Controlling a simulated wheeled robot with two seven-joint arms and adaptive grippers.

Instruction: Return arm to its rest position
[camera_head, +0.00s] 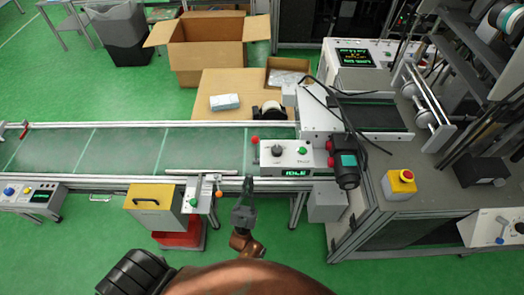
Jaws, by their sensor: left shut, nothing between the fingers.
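My left gripper (248,186) shows near the lower middle of the head view, at the front edge of the conveyor. Its fingers point away from me and are shut with nothing between them. Behind it, my copper-coloured arm (240,280) curves along the bottom edge. The fingertips appear just left of and below the control box (286,154); I cannot tell whether they touch the conveyor rail. My right gripper is not in view.
A green conveyor (120,148) runs across the left and middle. A yellow-topped box (154,197) stands left of my gripper. A machine table (370,215) stands at the right. An open cardboard box (208,58) and a small blue-white pack (225,102) are beyond. Green floor is clear at front left.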

